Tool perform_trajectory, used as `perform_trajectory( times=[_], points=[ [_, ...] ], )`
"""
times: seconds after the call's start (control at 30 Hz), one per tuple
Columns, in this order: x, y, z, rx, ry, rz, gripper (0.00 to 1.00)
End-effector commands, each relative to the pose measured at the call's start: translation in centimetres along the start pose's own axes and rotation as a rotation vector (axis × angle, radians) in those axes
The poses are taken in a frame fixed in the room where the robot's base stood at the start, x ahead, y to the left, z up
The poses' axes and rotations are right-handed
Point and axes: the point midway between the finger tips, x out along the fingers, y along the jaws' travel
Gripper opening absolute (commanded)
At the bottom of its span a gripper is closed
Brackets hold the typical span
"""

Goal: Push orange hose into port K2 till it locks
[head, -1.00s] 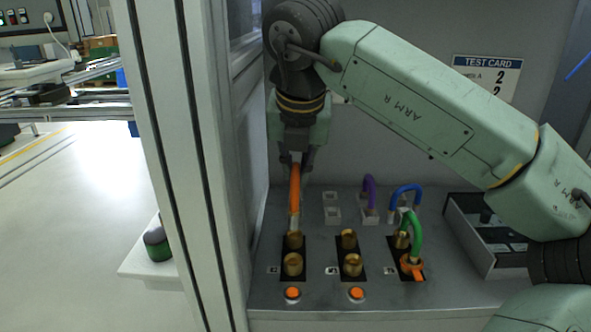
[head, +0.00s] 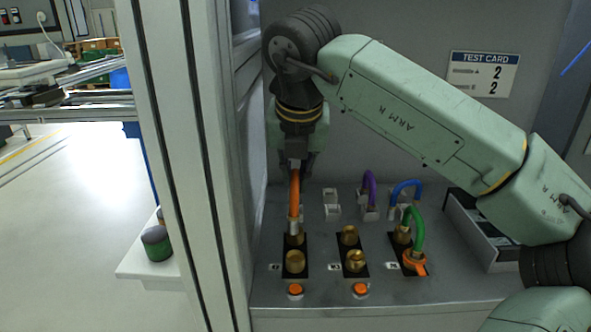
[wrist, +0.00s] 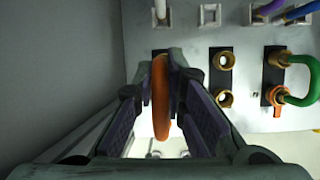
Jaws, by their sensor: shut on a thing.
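The orange hose (head: 294,195) is held upright in my gripper (head: 294,165), which is shut on its upper part. The hose's silvery lower end meets the back brass port (head: 295,239) on the left black plate. I cannot tell how deep it sits or whether it is locked. The plate labels are too small to read, so I cannot tell which port is K2. In the wrist view the orange hose (wrist: 161,95) runs between the two dark fingers of my gripper (wrist: 163,75); its lower end is hidden there.
A middle plate has two open brass ports (head: 354,261). The right plate carries a green hose (head: 417,232) and an orange lever (head: 415,265). Purple (head: 369,187) and blue (head: 407,185) hoses stand behind. Orange buttons (head: 295,289) line the front. A pale frame post (head: 185,170) stands close left.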

Motion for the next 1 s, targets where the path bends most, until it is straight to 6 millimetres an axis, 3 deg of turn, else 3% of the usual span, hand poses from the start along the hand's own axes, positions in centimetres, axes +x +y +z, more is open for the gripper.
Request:
perform_trajectory(
  times=[1.0],
  points=[
    [4.9,-0.3,-2.1,-0.001,0.0,0.0,0.0]
  ],
)
